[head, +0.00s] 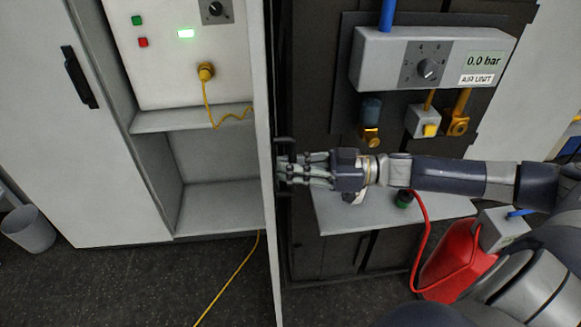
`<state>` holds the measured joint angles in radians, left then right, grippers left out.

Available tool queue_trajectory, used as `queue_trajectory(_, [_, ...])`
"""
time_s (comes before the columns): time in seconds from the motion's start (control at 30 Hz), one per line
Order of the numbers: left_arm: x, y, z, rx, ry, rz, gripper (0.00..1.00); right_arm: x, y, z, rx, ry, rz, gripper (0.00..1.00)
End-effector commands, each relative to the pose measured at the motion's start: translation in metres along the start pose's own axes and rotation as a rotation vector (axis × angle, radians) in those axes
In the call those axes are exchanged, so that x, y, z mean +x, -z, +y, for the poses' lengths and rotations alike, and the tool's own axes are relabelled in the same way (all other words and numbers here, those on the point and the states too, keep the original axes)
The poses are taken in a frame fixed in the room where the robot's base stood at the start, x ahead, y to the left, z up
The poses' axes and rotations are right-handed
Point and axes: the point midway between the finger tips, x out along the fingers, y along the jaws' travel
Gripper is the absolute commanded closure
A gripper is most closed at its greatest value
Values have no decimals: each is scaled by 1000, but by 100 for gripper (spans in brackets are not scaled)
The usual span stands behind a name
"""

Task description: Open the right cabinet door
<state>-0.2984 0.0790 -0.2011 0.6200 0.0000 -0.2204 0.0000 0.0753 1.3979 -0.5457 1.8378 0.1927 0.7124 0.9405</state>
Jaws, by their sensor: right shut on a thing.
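The right cabinet door (264,85) is a thin white panel seen nearly edge-on, swung out towards me. Its dark handle (284,142) is on the panel's right-hand face. My right gripper (286,169) reaches in from the right and is shut on this handle, and the fingers partly hide it. The cabinet's inside (215,205) is exposed left of the door, with a shelf and a grey control panel (165,60). The left cabinet door (45,150) is white with a black handle (79,77). My left gripper is out of view.
A grey air unit (385,60) reading 0.0 bar hangs on a dark cabinet (310,245) right of the door. A grey ledge (350,215) juts out below my arm. A red container (450,265) stands at lower right. A yellow cable (228,290) crosses the floor.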

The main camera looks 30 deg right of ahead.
Motion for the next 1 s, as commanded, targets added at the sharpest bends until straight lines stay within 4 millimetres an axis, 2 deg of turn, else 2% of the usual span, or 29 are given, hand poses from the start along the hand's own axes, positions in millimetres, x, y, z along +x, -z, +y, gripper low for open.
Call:
queue_trajectory(0.33, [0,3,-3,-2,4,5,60,0,-1,-1,2,2,-1,100])
queue_trajectory(0.4, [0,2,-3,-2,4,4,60,0,-1,-1,2,2,-1,80])
queue_trajectory(0.43, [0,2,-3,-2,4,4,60,0,-1,-1,2,2,-1,79])
queue_trajectory(0.77, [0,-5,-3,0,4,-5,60,-1,-1,0,1,1,-1,79])
queue_trajectory(1.0, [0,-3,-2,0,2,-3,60,-20,-3,0,5,1,-9,79])
